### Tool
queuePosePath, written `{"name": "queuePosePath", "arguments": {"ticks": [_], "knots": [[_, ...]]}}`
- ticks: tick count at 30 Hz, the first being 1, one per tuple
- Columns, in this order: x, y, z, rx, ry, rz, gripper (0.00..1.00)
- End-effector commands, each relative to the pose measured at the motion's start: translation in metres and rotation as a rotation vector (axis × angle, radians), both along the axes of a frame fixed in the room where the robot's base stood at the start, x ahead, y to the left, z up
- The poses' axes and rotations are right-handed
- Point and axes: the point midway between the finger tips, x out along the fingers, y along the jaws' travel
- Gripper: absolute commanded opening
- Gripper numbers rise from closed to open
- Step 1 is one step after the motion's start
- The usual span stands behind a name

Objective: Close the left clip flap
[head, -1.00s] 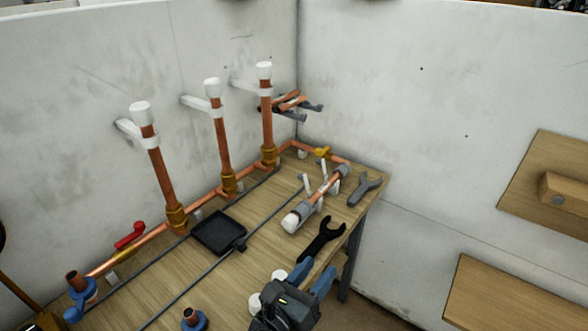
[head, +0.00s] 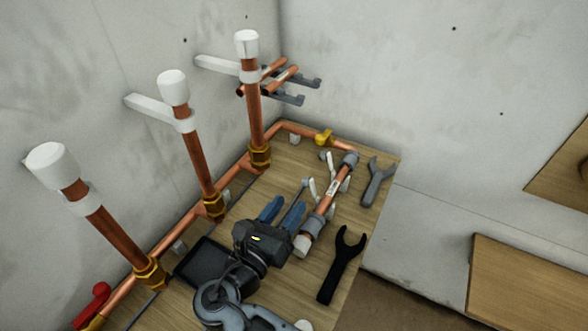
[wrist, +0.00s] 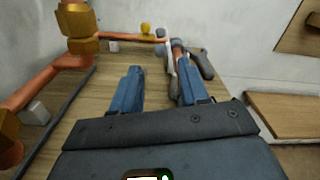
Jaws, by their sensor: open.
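A short copper pipe (head: 340,181) with grey collars and a white end cap lies in clips on the wooden bench. Two white clip flaps stand up on its left side: the nearer flap (head: 312,190) and the farther flap (head: 330,163). Both look open. My gripper (head: 282,212) is open and empty, with blue fingers, just left of the pipe's near end and short of the nearer flap. In the wrist view my gripper (wrist: 158,88) points along the bench. The pipe (wrist: 177,58) shows beyond the right finger, which hides part of it and its clips.
A black wrench (head: 342,264) and a grey wrench (head: 377,181) lie right of the pipe. Upright copper pipes (head: 195,148) and a low copper line with a yellow valve (head: 324,137) run along the wall. A black tray (head: 203,265) lies left of my arm.

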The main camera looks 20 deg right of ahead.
Motion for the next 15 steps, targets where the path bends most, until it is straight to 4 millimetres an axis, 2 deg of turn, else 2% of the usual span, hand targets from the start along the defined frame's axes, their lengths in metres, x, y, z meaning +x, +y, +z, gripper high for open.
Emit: {"name": "queuePosePath", "arguments": {"ticks": [15], "knots": [[0.039, -0.055, -0.002, 0.002, -0.001, -0.002, 0.44]]}}
